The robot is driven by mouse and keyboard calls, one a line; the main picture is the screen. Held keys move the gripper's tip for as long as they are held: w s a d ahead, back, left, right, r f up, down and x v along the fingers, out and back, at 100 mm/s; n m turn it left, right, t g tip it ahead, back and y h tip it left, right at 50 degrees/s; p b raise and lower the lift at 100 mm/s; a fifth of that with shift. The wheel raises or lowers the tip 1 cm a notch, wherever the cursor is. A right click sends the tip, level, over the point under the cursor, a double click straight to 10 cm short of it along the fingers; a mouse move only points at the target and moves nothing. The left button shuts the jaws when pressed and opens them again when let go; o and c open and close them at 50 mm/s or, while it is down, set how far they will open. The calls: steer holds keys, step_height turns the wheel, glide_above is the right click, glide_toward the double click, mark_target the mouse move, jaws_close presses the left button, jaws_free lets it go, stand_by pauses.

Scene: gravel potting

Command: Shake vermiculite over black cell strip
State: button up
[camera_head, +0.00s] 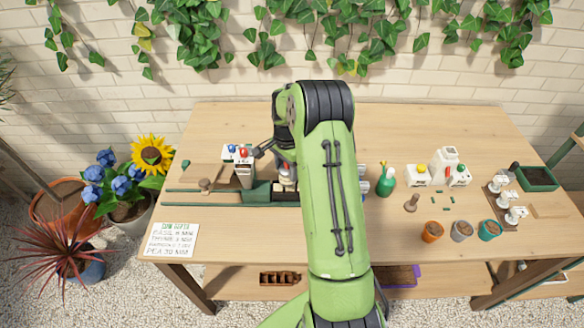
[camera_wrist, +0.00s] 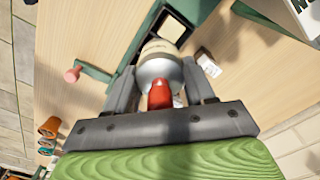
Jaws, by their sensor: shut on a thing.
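My gripper (camera_wrist: 158,72) is shut on a cream shaker (camera_wrist: 163,48) with a silver shoulder and a red tip, held between the two dark fingers in the wrist view. In the head view, part of a pale jar (camera_head: 286,172), apparently this shaker, shows beside my arm. No falling grains can be made out.
A white stand with blue and red knobs (camera_head: 238,152) is left of my arm. The table's front middle right is fairly clear.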

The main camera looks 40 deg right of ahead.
steer(key=shift+w+a, duration=0.1)
steer(key=shift+a, duration=0.1)
steer(key=shift+s+d, duration=0.7)
steer(key=shift+d, duration=0.3)
steer(key=shift+w+a, duration=0.75)
steer(key=shift+a, duration=0.3)
steer(key=shift+s+d, duration=0.8)
steer(key=shift+d, duration=0.25)
steer(key=shift+w, duration=0.1)
